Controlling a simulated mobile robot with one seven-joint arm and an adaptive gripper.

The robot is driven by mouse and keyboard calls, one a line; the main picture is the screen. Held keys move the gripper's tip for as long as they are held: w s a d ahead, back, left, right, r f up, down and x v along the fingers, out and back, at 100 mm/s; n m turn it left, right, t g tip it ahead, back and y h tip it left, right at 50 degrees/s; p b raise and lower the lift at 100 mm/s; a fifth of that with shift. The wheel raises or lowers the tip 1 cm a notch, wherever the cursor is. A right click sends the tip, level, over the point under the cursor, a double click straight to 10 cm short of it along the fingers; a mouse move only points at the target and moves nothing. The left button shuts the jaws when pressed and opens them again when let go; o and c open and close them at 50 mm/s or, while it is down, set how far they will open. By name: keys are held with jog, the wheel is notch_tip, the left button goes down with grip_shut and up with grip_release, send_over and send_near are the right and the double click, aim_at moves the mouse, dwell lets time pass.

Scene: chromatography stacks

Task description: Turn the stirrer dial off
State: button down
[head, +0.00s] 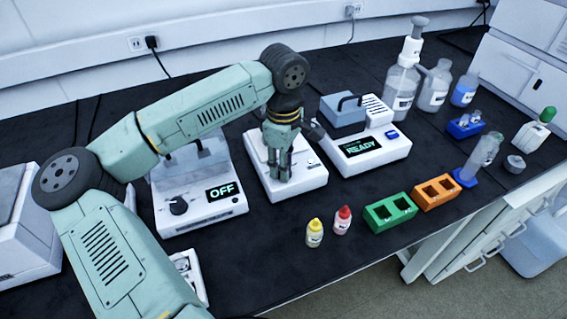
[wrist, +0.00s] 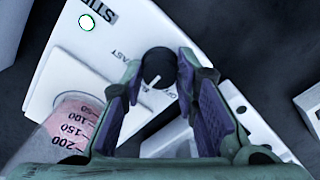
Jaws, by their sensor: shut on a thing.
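The stirrer (head: 312,172) is a white box in the middle of the bench, with my gripper (head: 283,172) pointing down over its front. In the wrist view, the black round stirrer dial (wrist: 157,64) sits between the two purple-padded fingers of my gripper (wrist: 160,74), which is shut on it. A pale mark on the dial points down in the picture, towards small lettering partly hidden by the fingers. "FAST" is readable left of the dial. In the head view, my gripper hides the dial.
A beaker of pink liquid (wrist: 72,120) is close to the left finger in the wrist view. A device showing OFF (head: 222,191) stands left of the stirrer, and one showing READY (head: 361,146) stands right. Yellow-capped (head: 314,234) and red-capped bottles (head: 342,220) stand in front.

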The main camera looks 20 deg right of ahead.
jog(key=shift+f, duration=0.1)
jog(key=n+b, duration=0.2)
jog(key=b, duration=0.1)
jog(key=shift+f, duration=0.15)
jog(key=n+b, duration=0.2)
jog(key=shift+n+b, duration=0.3)
jog(key=n+b, duration=0.2)
jog(key=n, duration=0.1)
jog(key=shift+n+b, duration=0.3)
jog(key=shift+b, duration=0.05)
jog(key=shift+r+n+b, duration=0.2)
jog(key=shift+n+b, duration=0.7)
jog(key=shift+n, duration=0.8)
jog(key=c, duration=1.2)
grip_release()
jog(key=shift+c, duration=0.2)
